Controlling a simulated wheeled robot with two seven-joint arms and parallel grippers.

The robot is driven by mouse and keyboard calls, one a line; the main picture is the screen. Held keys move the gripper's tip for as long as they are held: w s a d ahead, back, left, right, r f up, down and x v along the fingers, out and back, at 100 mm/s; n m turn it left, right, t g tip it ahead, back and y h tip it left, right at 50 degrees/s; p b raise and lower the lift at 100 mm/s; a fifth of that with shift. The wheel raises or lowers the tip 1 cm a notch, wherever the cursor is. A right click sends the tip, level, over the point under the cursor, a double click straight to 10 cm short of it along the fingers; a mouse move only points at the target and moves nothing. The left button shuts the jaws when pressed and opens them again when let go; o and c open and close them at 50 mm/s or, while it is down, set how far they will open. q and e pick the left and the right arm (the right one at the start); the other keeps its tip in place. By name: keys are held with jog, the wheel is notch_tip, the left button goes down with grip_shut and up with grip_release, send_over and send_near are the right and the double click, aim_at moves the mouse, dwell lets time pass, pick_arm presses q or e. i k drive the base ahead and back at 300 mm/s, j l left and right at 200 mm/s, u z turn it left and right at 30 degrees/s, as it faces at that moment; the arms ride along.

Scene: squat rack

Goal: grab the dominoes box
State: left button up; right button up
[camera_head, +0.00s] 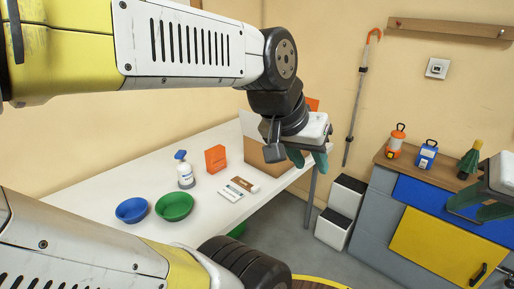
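Several small items lie on the white table, and I cannot read their labels. A flat brown-and-white box (244,184) lies beside a flat white box (231,193); either could be the dominoes box, and I cannot tell which. An orange box (215,159) stands upright behind them. My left gripper (308,160) hangs in the air up and to the right of these boxes, with its teal fingers apart and nothing visible between them. My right gripper (480,211) is at the right edge, partly cut off, with its teal fingers apart and empty.
The white table (110,185) also holds a spray bottle (185,172), a blue bowl (131,210), a green bowl (174,206) and an open cardboard box (262,158), partly behind my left gripper. Black-and-white containers (335,229) stand on the floor. A cabinet (440,237) with lanterns is right.

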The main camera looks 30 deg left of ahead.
aim_at(215, 156)
jog(key=i+l+u, duration=0.15)
jog(key=i+u, duration=0.25)
jog(key=i, duration=0.3)
jog(key=i+u, duration=0.15)
jog(key=u, duration=0.25)
jog(key=i+u, duration=0.15)
jog(key=u, duration=0.2)
jog(key=i+l+u, duration=0.1)
jog(key=u, duration=0.3)
jog(key=i, duration=0.05)
